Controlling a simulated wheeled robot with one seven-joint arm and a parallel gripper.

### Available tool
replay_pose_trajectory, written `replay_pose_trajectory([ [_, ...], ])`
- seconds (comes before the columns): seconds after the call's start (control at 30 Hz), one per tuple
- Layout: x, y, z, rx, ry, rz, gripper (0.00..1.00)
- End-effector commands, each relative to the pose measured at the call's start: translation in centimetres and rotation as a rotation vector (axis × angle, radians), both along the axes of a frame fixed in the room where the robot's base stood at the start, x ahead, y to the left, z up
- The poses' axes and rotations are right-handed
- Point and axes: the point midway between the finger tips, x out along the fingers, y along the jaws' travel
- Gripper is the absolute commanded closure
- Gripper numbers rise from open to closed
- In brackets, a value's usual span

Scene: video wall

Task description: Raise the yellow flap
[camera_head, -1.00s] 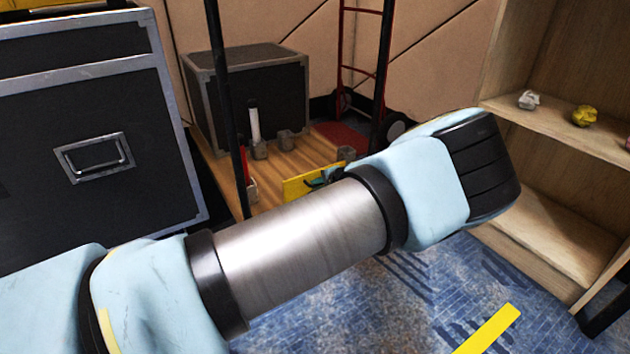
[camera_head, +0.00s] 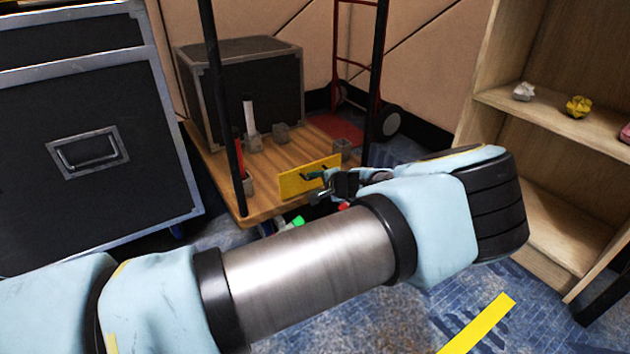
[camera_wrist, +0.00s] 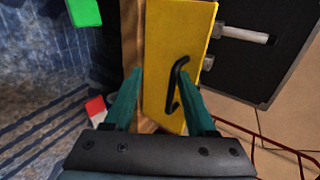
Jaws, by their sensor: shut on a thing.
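The yellow flap (camera_head: 295,183) is a flat panel at the front edge of the wooden platform. It stands tilted up from that edge. A black bar handle (camera_wrist: 173,87) is on its face. In the wrist view the flap (camera_wrist: 200,40) runs up the middle, beside the wooden edge. My gripper (camera_head: 322,178) is at the flap, reaching it from the right. Its teal fingers (camera_wrist: 160,103) lie on either side of the handle, shut on the flap's handle. The exact contact is hard to see.
The wooden platform (camera_head: 219,198) has dark posts (camera_head: 222,100) and a black case (camera_head: 245,90). A white rod (camera_head: 249,115) and small grey blocks stand on it. A large black case (camera_head: 75,110) is at left, a wooden shelf (camera_head: 540,215) at right. Green (camera_wrist: 84,12) and red-white (camera_wrist: 98,110) pieces are near the floor.

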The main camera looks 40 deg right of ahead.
Motion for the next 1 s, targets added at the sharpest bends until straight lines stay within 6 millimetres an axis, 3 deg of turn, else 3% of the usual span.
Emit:
replay_pose_trajectory([
  [0.03, -0.6, 0.5, -1.0, 0.011, 0.01, 0.003, 0.63],
  [0.1, -0.5, 0.4, -1.0, 0.01, 0.01, 0.004, 0.58],
  [0.57, -0.8, 0.4, -0.5, 0.008, 0.011, 0.001, 0.58],
  [1.0, -7.1, 0.9, 4.4, 0.005, 0.006, -0.003, 0.58],
])
